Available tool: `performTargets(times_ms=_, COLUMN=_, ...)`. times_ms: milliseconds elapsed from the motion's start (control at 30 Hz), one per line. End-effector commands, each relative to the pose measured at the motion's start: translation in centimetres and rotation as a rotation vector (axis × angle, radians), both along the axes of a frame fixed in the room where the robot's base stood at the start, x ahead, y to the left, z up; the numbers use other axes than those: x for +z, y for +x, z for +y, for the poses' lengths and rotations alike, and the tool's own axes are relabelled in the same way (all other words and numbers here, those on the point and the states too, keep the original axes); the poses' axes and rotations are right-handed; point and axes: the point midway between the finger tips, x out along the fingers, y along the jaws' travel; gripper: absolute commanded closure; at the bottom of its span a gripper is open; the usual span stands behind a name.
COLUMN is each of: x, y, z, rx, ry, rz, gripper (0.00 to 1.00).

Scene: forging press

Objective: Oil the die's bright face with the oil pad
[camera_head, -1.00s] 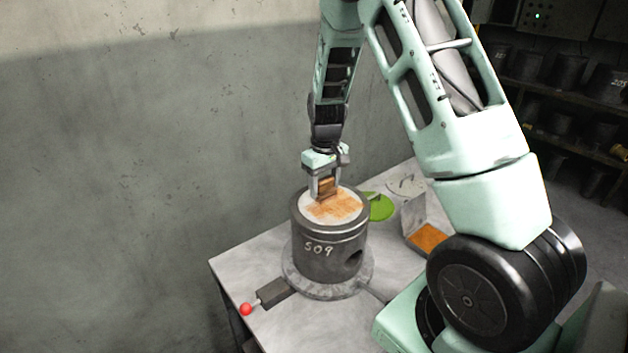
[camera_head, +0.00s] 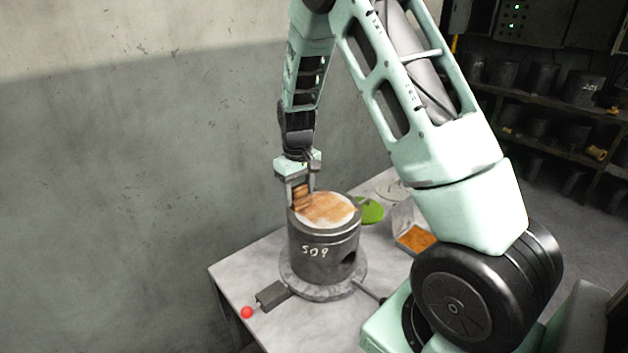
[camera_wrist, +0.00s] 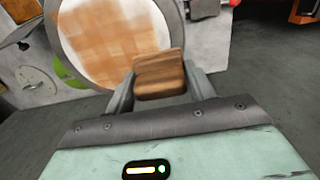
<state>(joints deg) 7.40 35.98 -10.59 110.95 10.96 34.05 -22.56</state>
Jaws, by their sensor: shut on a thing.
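The die (camera_head: 323,252) is a dark upright cylinder marked 509, standing on a round base on the table. Its bright top face (camera_head: 346,202) carries a brown oil film over much of it, with pale bare areas at the rim; the face also shows in the wrist view (camera_wrist: 75,25). My gripper (camera_head: 300,204) is shut on the oil pad (camera_wrist: 159,75), a brown wood-like block. The pad is at the left edge of the face in the head view. I cannot tell whether it touches the face.
The table (camera_head: 238,270) bears a green disc (camera_head: 370,210), an open box with orange-brown contents (camera_head: 416,238) and a red-knobbed lever (camera_head: 247,312). A wall stands close on the left. Shelves with dark dies (camera_head: 540,85) are at the right.

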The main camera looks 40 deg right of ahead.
Motion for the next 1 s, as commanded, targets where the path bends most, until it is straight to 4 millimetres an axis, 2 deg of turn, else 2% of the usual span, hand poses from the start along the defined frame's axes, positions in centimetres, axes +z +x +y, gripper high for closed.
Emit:
performTargets(times_ms=33, x=0.8, y=0.1, z=0.1, rx=0.002, ry=0.001, rz=0.0, gripper=0.64)
performTargets(times_ms=500, x=5.0, y=0.7, z=0.5, rx=0.003, ry=0.001, rz=-0.002, gripper=0.64)
performTargets(times_ms=1000, x=5.3, y=0.7, z=0.6, rx=0.003, ry=0.001, rz=0.0, gripper=0.64)
